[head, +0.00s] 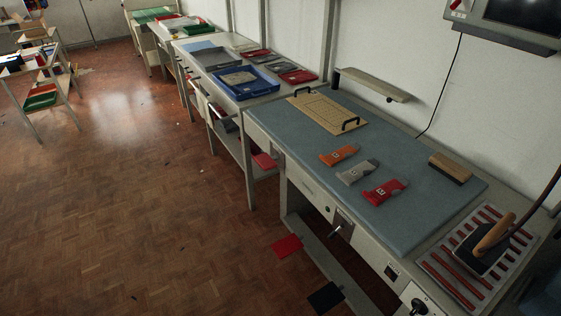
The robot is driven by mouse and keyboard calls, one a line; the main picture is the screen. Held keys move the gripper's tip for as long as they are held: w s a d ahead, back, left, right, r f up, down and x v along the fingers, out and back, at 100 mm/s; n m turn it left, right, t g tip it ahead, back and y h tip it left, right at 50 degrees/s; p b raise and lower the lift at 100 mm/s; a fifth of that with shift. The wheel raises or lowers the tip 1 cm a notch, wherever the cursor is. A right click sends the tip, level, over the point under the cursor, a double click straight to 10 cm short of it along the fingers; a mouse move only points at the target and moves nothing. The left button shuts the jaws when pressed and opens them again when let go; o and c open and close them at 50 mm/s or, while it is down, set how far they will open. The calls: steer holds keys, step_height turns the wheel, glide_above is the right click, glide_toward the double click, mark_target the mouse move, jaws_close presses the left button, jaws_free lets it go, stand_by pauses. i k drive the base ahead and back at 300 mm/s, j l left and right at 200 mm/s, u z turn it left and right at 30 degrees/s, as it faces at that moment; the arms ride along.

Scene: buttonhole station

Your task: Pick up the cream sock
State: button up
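I cannot pick out a clearly cream sock. Three small sock-shaped pieces with labels lie in a diagonal row on the blue-grey table pad (420,219): an orange one (340,155), a pale grey one (357,172) and a red one (385,191). They lie flat and apart from each other. A beige flat piece (238,77) lies in the blue tray (246,95) on the table farther back; I cannot tell what it is. My gripper is not in view.
A beige board with black handles (328,112) lies at the pad's far end. A wooden brush (450,168) is near the wall. An iron (489,245) stands on a red-striped rest (450,280) at right. Red (287,245) and black (325,298) pieces are low by the table. The left floor is mostly clear.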

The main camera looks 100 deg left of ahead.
mark_target(363, 168)
steer(key=u, duration=2.4)
steer(key=i+j+u, duration=0.1)
steer(key=u, duration=0.2)
steer(key=i+j+z, duration=0.25)
steer(key=i+j, duration=0.3)
steer(key=i, duration=0.25)
steer(key=i+j+z, duration=0.25)
steer(key=i+j, duration=0.45)
